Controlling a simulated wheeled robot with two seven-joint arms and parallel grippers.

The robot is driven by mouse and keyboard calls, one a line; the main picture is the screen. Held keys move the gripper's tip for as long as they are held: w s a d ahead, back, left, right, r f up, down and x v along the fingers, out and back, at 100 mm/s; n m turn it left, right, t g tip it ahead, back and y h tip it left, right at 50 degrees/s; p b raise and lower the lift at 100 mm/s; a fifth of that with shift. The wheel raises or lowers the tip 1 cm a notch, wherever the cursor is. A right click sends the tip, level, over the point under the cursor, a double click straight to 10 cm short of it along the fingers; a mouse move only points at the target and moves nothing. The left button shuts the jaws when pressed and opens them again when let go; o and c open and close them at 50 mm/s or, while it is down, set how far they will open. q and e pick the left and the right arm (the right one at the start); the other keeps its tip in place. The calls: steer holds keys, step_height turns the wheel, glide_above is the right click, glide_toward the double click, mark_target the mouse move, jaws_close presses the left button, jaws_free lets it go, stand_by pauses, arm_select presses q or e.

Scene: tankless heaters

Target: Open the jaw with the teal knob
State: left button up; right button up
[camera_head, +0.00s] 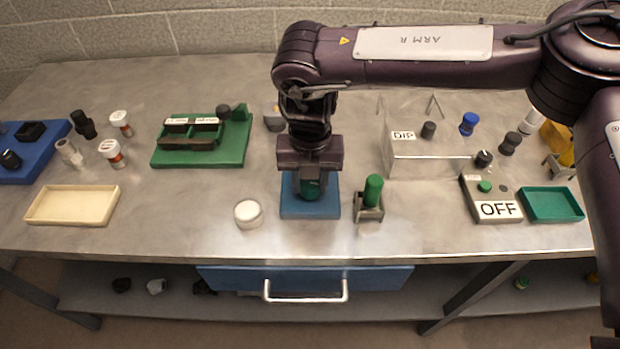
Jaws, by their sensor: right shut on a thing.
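My right gripper (310,178) points straight down over a blue square pad (310,210) near the front middle of the table. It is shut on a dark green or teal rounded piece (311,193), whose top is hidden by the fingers. The piece stands on or just above the pad; I cannot tell which. The knob's exact colour and the jaw's gap are unclear. My left gripper is not in view.
A white round jar (248,214) stands left of the pad. A green cylinder in a grey holder (369,206) stands right of it. Farther right are a clear box (398,166), an OFF switch box (499,208) and a green tray (551,205). A cream tray (73,206) lies left.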

steer(key=n, duration=0.4)
steer(key=shift+r+n+p, duration=0.1)
steer(key=shift+n+p, duration=0.2)
steer(key=n, duration=1)
steer(key=shift+n, duration=0.4)
steer(key=n, duration=0.4)
steer(key=shift+n, duration=0.3)
steer(key=o, duration=1)
